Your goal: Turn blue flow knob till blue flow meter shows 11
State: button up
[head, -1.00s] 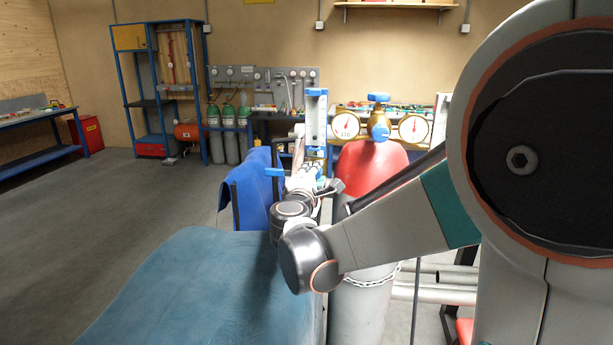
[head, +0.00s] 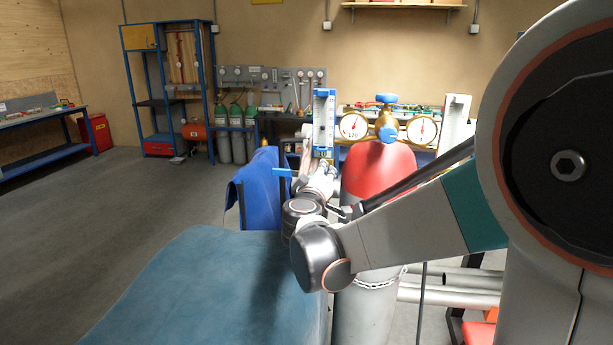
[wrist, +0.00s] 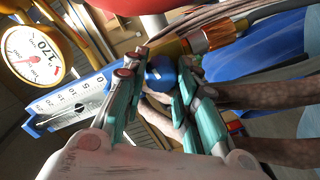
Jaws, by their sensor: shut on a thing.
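The blue flow meter (head: 324,120) is an upright clear tube with a blue frame, left of the regulator gauges in the head view. In the wrist view the flow meter (wrist: 75,102) lies slanted at left, its numbered scale partly visible; I cannot make out the float's reading. The blue flow knob (wrist: 160,72) is at the meter's lower end, beside a brass fitting. My gripper (wrist: 158,66) has teal fingers on both sides of the knob and is shut on it. In the head view my wrist hides most of the gripper and the knob.
A red-topped gas cylinder (head: 378,172) carries the brass regulator (head: 387,125), with a dial gauge (head: 354,126) close right of the meter. A second, white meter (head: 455,118) stands further right. A blue cloth (head: 256,190) hangs at left. Hoses (wrist: 265,95) run near the fingers.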

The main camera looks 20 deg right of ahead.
jog(key=shift+s+f+m, duration=0.1)
jog(key=shift+m, duration=0.5)
jog(key=o, duration=1)
jog(key=shift+o, duration=0.2)
